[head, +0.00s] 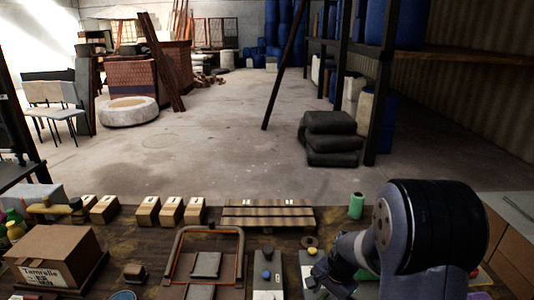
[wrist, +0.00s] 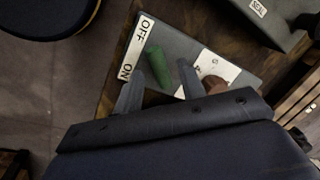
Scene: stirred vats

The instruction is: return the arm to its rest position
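My arm (head: 420,225) reaches in from the right of the head view, bent over the workbench. My gripper (wrist: 160,82) shows in the wrist view with its two grey fingers apart and nothing held between them. In the head view the gripper (head: 320,280) is small and dark, low over the bench. Just beyond the fingertips a green handle-like piece (wrist: 158,64) sits on a grey panel (wrist: 205,52) marked OFF and ON. I cannot tell whether a finger touches it.
The bench (head: 140,240) carries a cardboard box (head: 55,255), several wooden blocks (head: 170,211), a slatted wooden rack (head: 268,214), a green cylinder (head: 356,205) and a box with a blue knob (head: 266,275). Beyond the bench the concrete floor (head: 200,150) is open. Stacked dark sacks (head: 330,137) stand behind.

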